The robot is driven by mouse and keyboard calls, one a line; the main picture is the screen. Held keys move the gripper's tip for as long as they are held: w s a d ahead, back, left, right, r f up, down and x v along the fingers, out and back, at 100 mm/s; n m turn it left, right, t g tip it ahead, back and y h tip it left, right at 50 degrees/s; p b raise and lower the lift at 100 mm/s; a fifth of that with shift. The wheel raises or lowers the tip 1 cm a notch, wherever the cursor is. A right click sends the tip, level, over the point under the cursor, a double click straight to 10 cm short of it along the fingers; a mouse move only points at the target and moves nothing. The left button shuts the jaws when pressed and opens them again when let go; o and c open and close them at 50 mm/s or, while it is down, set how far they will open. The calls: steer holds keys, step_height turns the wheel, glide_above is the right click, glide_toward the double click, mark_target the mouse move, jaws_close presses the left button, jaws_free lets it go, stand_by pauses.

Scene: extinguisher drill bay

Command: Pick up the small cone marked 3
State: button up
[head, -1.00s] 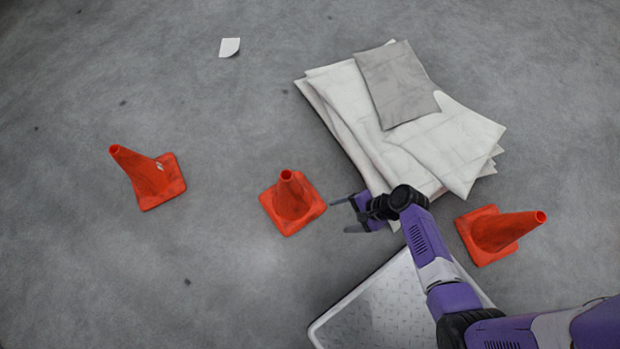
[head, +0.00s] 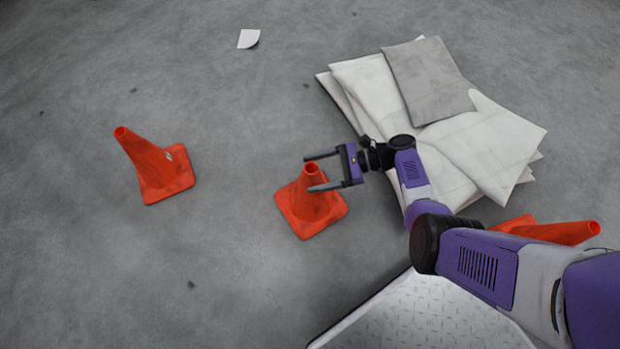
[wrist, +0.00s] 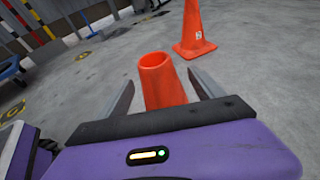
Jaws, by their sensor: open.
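Three orange cones stand on the floor. The middle cone (head: 311,212) is upright, and its top shows between the two fingers of my gripper (head: 308,173). In the wrist view this cone (wrist: 163,85) rises between the fingers of my gripper (wrist: 161,80), which are open with a gap at each side. The left cone (head: 155,172) stands apart and has a small white mark; a cone with a small label (wrist: 194,30) also shows behind in the wrist view. The right cone (head: 560,232) is partly hidden by my arm. I cannot read any number.
A stack of white and grey sheets or bags (head: 480,150) lies right of the middle cone, under my arm. A small white paper (head: 248,39) lies farther back. The floor between the left and middle cones is clear. Barriers (wrist: 50,28) line the wrist view's upper left.

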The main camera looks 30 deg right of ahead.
mark_target(302, 175)
steer(key=b+x, duration=0.1)
steer(key=x, duration=0.3)
steer(key=shift+w+a, duration=0.1)
steer(key=shift+a, duration=0.05)
steer(key=shift+r, duration=0.1)
jaws_close()
